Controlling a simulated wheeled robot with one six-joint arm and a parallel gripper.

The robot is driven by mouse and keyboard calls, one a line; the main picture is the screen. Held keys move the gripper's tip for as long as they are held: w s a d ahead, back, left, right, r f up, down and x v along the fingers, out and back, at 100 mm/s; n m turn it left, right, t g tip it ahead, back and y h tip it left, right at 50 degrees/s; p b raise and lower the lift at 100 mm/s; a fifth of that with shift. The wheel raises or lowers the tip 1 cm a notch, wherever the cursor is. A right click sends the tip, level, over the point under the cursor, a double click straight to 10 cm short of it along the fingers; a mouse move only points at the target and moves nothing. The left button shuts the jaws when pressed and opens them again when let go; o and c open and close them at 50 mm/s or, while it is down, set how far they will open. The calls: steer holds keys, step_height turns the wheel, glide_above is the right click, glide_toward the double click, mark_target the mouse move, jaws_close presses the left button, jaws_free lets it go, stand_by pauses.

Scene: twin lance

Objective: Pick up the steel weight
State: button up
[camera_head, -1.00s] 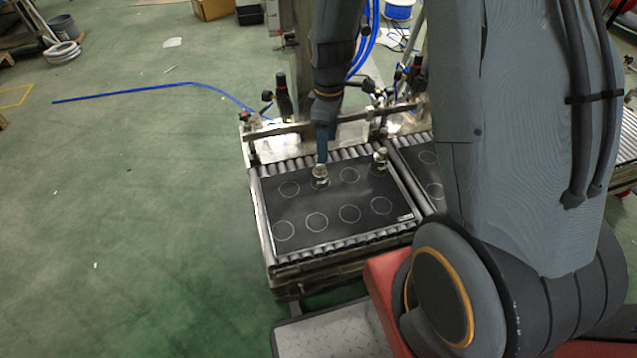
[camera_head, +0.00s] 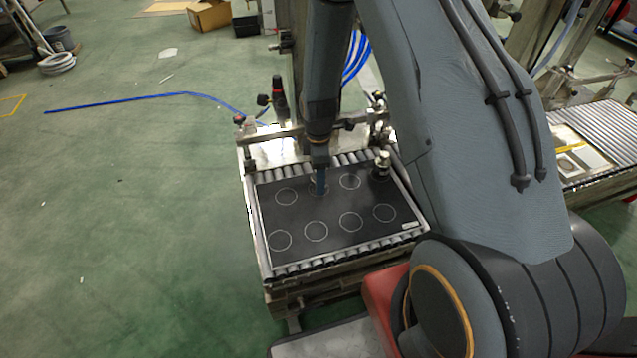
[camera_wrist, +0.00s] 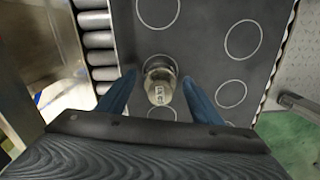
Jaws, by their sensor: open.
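The steel weight (camera_wrist: 160,88), a shiny squat cylinder with a knob and small label, stands on the dark plate (camera_wrist: 205,55) in the wrist view. My gripper (camera_wrist: 160,79) is open, with one blue finger on each side of the weight and gaps between. In the head view my gripper (camera_head: 319,184) points down over a back-row circle, and its fingers hide the weight there. A second metal weight (camera_head: 383,161) stands on the back right circle, apart from my gripper. It cannot be made out in the wrist view.
The plate (camera_head: 335,205) has several drawn white circles and lies on a roller conveyor (camera_head: 320,265). A metal bar with clamps and knobs (camera_head: 279,95) stands behind it. A second conveyor (camera_head: 600,135) is at the right. Green floor at the left is mostly clear, with a blue hose (camera_head: 120,102).

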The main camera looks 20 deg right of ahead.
step_height(320, 180, down, 2)
steer(key=shift+f, duration=0.15)
jaws_close()
steer(key=shift+r, duration=0.2)
